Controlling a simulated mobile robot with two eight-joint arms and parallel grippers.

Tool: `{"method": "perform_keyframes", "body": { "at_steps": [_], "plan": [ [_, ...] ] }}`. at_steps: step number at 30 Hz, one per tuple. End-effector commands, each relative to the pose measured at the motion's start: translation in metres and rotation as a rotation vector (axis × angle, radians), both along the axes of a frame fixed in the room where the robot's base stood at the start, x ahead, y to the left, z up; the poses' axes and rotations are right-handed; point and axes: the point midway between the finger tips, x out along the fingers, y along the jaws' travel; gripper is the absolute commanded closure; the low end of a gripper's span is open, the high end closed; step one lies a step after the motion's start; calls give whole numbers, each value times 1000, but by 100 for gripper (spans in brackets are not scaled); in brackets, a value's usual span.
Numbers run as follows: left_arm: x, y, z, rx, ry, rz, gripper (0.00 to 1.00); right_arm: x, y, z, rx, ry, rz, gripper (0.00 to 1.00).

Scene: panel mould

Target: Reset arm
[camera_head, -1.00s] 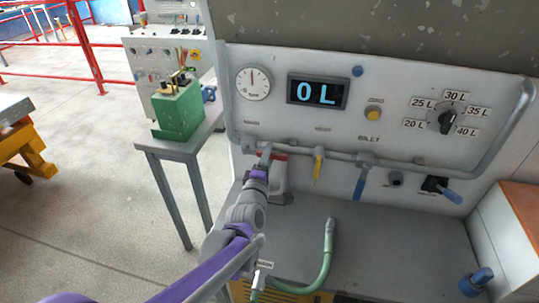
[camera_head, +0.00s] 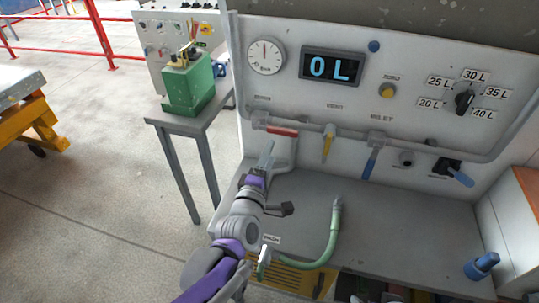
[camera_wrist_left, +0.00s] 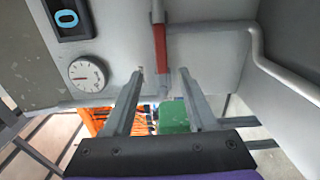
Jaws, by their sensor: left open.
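My left gripper (camera_head: 267,156) is in front of the panel, just below a red-handled valve (camera_head: 284,132) on the pipe. It is open and empty. The left wrist view shows its two spread fingers (camera_wrist_left: 162,80), with the red handle (camera_wrist_left: 160,47) ahead of the gap between them. The fingers seem apart from the handle. The handle lies level along the pipe in the head view. My right gripper is not in view.
The panel carries a gauge (camera_head: 265,56), a display (camera_head: 332,67) reading 0 L, a yellow valve handle (camera_head: 328,145), a blue valve handle (camera_head: 370,162) and a dial (camera_head: 465,99). A green hose (camera_head: 331,240) rises from the grey bench (camera_head: 400,215).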

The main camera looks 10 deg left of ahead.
Motion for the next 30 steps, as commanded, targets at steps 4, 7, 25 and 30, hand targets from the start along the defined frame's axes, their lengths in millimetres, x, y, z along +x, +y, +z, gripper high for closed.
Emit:
{"method": "perform_keyframes", "body": {
  "at_steps": [4,7,25,30],
  "plan": [
    [0,0,0,0,0,0,43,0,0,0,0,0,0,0],
    [0,0,0,0,0,0,43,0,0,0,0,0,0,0],
    [-156,16,-101,1109,620,-530,43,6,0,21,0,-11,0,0],
    [-219,38,-127,1359,782,-762,43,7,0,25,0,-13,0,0]
  ]
}}
